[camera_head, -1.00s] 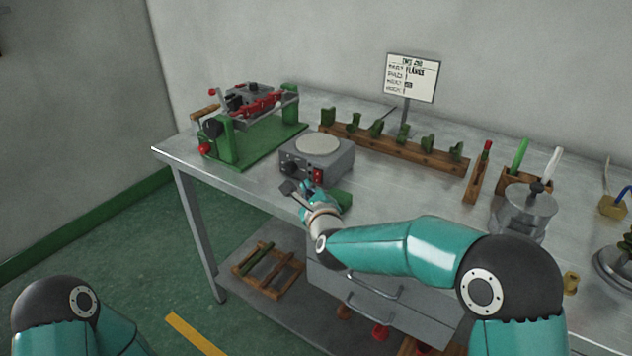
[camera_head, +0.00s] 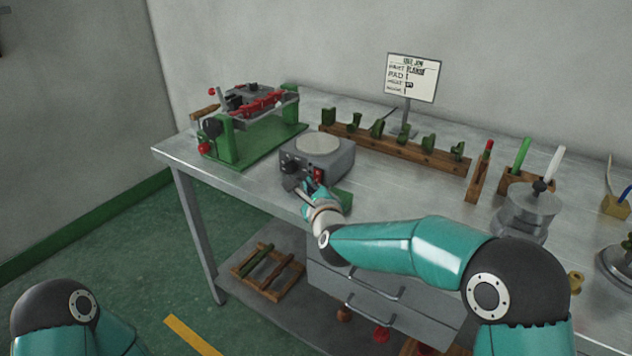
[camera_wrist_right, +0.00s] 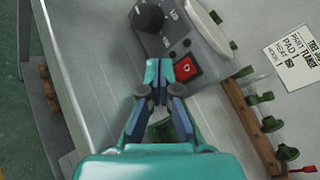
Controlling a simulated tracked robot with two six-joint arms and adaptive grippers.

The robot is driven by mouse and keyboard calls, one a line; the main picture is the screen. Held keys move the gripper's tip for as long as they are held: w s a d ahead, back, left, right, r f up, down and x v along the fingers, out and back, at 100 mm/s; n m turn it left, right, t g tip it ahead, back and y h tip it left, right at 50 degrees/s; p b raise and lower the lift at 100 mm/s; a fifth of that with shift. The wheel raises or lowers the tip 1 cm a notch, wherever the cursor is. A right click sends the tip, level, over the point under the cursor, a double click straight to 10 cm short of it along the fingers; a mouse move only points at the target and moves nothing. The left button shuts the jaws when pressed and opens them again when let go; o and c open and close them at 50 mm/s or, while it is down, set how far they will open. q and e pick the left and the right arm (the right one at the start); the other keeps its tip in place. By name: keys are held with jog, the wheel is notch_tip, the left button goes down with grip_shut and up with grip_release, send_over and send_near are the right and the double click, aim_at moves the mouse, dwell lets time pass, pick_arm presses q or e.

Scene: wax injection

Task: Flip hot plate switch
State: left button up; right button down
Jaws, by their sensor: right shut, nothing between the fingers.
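The hot plate (camera_head: 335,165) is a grey box with a round pale top, standing on the metal bench. Its front carries a black dial and a red rocker switch (camera_head: 318,175). In the right wrist view the red switch (camera_wrist_right: 188,67) sits just beyond the fingertips, with the black dial (camera_wrist_right: 148,15) up and to its left. My right gripper (camera_head: 311,186) is shut and empty, close in front of the switch. Its fingertips also show in the right wrist view (camera_wrist_right: 168,70), overlapping the switch's left edge; I cannot tell whether they touch it. My left gripper is out of view.
A green-based clamp press (camera_head: 250,150) stands left of the hot plate. A wooden rack (camera_head: 400,150) of green pieces runs behind and right. A sign (camera_head: 411,78) stands at the back. A metal pot (camera_head: 525,210) is at right. Drawers (camera_head: 370,295) hang below the bench.

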jog(key=shift+w+d+b, duration=0.2)
jog(key=shift+w+b, duration=0.05)
jog(key=shift+b, duration=0.1)
dwell(0.6)
jog(key=shift+s+a+b, duration=0.35)
jog(key=shift+s+b, duration=0.05)
jog(key=shift+s, duration=0.2)
jog(key=shift+a, duration=0.1)
jog(key=shift+s+a+r+b, duration=0.1)
jog(key=shift+s+a+b, duration=0.15)
jog(key=shift+s+a, duration=0.35)
jog(key=shift+s+a+r+b, duration=0.2)
jog(key=shift+s+a, duration=0.15)
jog(key=shift+s, duration=0.4)
jog(key=shift+s+a+r+b, duration=0.1)
jog(key=shift+s+a+b, duration=0.15)
jog(key=shift+s+a, duration=0.35)
jog(key=shift+s+d+f, duration=0.1)
jog(key=shift+d, duration=0.05)
